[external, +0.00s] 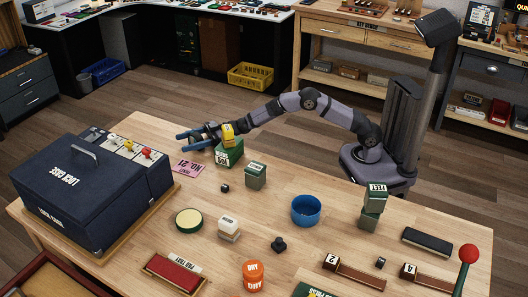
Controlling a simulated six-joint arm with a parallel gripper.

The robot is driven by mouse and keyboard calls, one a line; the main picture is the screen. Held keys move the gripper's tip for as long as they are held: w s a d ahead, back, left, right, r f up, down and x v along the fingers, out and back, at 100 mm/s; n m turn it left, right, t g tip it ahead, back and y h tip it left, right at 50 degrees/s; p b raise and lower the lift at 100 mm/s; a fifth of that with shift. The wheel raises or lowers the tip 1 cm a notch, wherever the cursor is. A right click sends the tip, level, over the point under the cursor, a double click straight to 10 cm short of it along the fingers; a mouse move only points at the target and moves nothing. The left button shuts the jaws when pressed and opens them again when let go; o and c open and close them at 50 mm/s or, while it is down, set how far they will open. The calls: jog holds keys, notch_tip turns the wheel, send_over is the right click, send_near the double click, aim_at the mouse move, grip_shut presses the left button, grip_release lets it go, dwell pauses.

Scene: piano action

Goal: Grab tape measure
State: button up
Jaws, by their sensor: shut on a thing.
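A small yellow block-like thing with a dark marking, which looks like the tape measure (228,134), shows at my gripper's end of the arm, just above a green box (230,154) with a white label. My gripper (186,141) is at the back left of the table, its blue fingers pointing left. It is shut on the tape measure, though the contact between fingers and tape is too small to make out. Whether the tape touches the green box below cannot be told.
A large dark blue case (75,190) stands at the left. A pink card (188,168) lies below the fingers. Another green box (256,175), a blue bowl (306,210) and stacked green boxes (373,207) stand to the right. Bare wood lies between them.

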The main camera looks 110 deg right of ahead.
jog(key=shift+r, duration=0.15)
notch_tip(320, 180, up, 10)
jog(key=p, duration=0.1)
jog(key=shift+p, duration=0.3)
